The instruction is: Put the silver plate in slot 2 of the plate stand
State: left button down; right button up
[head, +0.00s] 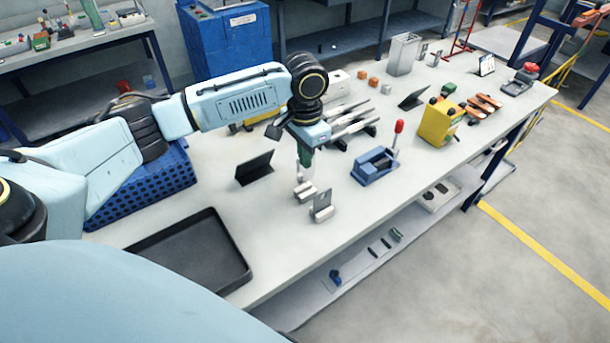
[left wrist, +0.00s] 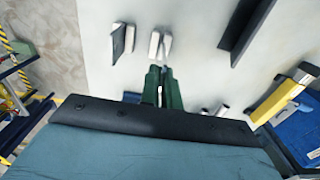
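My left gripper (head: 305,158) hangs over the middle of the bench, with its green fingers pointing down. In the left wrist view the fingers (left wrist: 162,88) are close together, with a thin pale silver strip between them. This looks like the silver plate (left wrist: 163,92) seen edge-on, mostly hidden by the fingers. Below the fingertips is a pair of small silver blocks (head: 305,192) with a narrow gap. A similar block next to it carries an upright grey plate (head: 322,199). These look like the plate stand; slot numbers are not readable. My right gripper is not in view.
A black leaning panel (head: 254,168) stands left of the blocks. A blue clamp with red-knobbed lever (head: 375,166) stands to the right, and a grey barred fixture (head: 350,122) behind. A black tray (head: 190,254) lies at front left. Bench surface in front of the blocks is clear.

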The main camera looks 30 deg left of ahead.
aim_at(305, 173)
pick_arm(q)
jog(key=shift+f, duration=2.7)
jog(key=c, duration=1.6)
grip_release()
jog(key=shift+f, duration=0.1)
notch_tip(305, 173, up, 12)
jog(key=shift+r, duration=0.15)
